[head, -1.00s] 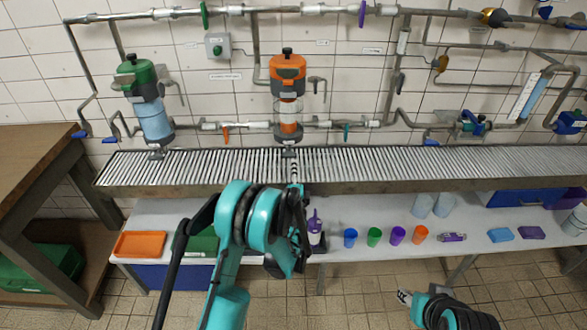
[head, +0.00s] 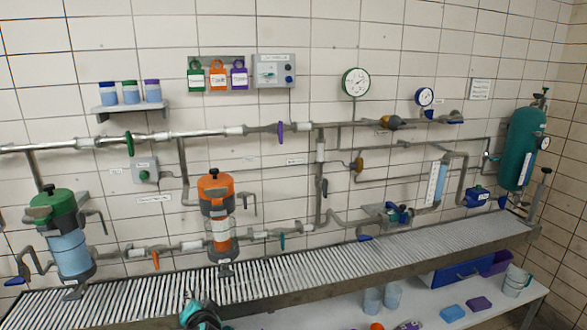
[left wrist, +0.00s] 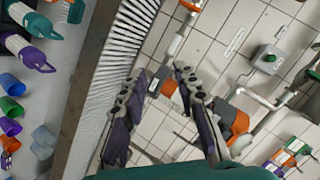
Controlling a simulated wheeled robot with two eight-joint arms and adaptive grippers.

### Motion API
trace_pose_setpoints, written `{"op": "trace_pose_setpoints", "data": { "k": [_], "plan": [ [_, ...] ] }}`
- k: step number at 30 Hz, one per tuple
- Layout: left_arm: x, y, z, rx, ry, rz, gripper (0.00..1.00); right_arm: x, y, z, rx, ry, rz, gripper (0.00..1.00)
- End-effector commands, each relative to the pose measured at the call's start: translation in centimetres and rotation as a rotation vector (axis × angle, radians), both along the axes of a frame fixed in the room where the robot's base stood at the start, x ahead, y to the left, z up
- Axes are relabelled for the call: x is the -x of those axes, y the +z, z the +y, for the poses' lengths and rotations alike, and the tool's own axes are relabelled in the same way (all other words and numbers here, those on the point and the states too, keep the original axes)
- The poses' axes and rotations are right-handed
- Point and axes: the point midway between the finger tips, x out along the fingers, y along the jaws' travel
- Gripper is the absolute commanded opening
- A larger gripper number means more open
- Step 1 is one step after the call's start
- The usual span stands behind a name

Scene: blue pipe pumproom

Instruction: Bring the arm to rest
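My left gripper (left wrist: 158,74) shows in the left wrist view with its two dark fingers spread apart and nothing between them. In the head view, only a teal and black part of my left arm (head: 202,314) shows at the bottom edge, in front of the slatted ledge. In the left wrist view, the ledge (left wrist: 112,62) runs to the left of the fingers and the tiled wall is beyond them. My right gripper is in neither current view.
An orange-topped vessel (head: 216,190) and a green-topped vessel (head: 66,240) stand along the wall pipes. The long slatted ledge (head: 330,262) runs below. Bottles and cups (left wrist: 12,108) stand on the lower white bench. A teal cylinder (head: 520,150) stands far right.

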Motion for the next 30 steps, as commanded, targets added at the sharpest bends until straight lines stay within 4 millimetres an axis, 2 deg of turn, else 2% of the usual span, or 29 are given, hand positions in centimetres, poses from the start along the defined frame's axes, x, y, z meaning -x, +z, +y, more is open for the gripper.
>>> {"op": "trace_pose_setpoints", "data": {
  "k": [1, 5, 9, 12, 15, 18, 21, 30],
  "plan": [
    [2.3, 0.2, 0.0, 0.068, 0.023, 0.021, 0.3, 0.0, 0.0, 0.0, 0.0, 0.0, 0.0, 0.4],
    [7.9, -0.1, -0.8, 0.253, 0.077, 0.081, 0.3, 0.0, 0.0, 0.0, 0.0, 0.0, 0.0, 0.4],
    [14.1, -1.3, -2.6, 0.451, 0.125, 0.151, 0.3, 0.0, 0.0, 0.0, 0.0, 0.0, 0.0, 0.4],
    [18.2, -2.3, -4.3, 0.58, 0.15, 0.202, 0.3, 0.0, 0.0, 0.0, 0.0, 0.0, 0.0, 0.4],
    [21.3, -3.3, -5.9, 0.686, 0.165, 0.243, 0.3, 0.0, 0.0, 0.0, 0.0, 0.0, 0.0, 0.4],
    [23.4, -4.0, -7.1, 0.757, 0.174, 0.273, 0.3, 0.0, 0.0, 0.0, 0.0, 0.0, 0.0, 0.4],
    [24.4, -4.3, -7.8, 0.797, 0.177, 0.288, 0.3, 0.0, 0.0, 0.0, 0.0, 0.0, 0.0, 0.4],
    [24.7, -4.4, -8.0, 0.808, 0.177, 0.293, 0.3, 0.0, 0.0, 0.0, 0.0, 0.0, 0.0, 0.4]
  ]
}}
